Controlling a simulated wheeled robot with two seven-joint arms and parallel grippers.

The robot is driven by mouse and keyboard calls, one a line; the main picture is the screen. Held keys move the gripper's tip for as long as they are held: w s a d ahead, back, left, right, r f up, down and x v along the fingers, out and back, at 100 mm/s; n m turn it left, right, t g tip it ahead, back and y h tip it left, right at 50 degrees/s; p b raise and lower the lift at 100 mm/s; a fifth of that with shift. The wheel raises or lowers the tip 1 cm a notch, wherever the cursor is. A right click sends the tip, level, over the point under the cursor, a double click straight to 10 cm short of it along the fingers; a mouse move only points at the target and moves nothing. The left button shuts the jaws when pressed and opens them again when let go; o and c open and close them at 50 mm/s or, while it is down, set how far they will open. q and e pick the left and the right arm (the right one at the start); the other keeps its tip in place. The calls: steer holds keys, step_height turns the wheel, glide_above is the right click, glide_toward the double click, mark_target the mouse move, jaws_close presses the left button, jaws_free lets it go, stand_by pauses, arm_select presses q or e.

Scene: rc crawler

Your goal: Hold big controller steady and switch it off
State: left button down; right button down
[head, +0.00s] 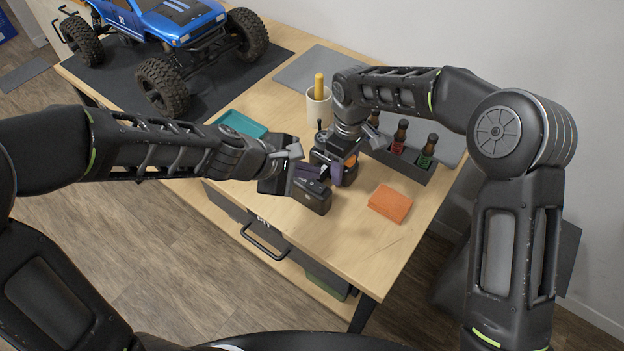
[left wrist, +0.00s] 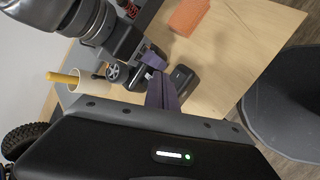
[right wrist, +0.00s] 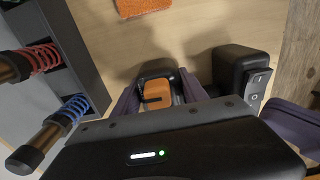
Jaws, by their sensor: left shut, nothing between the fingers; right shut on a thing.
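The big controller (head: 349,165) is dark with orange parts and stands on the wooden table, partly hidden by my grippers. In the right wrist view its orange part (right wrist: 157,92) shows between the fingers of my right gripper (right wrist: 160,88), which is shut on the controller. A black block (head: 313,197) with a rocker switch (right wrist: 257,82) on its face sits beside it; I cannot tell how they join. A wheel (left wrist: 115,73) shows in the left wrist view. My left gripper (head: 306,171) is shut and empty, its fingertips close to the black block (left wrist: 181,80).
An orange pad (head: 387,203) lies to the right. A dark rack (head: 408,164) holds several shock absorbers behind it. A white cup (head: 319,107) with a yellow handle and a teal tray (head: 240,124) stand further back. A blue crawler (head: 180,25) sits on a black mat.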

mark_target(311, 187)
arm_select(q)
steer(key=shift+r, duration=0.1)
steer(key=shift+s+d+r, duration=0.1)
steer(key=shift+d+r, duration=0.05)
steer(key=shift+r, duration=1.05)
steer(key=shift+s+d+r, duration=0.1)
steer(key=shift+r, duration=1.1)
arm_select(e)
steer(key=c, duration=0.5)
jaws_free()
step_height(311, 187, up, 12)
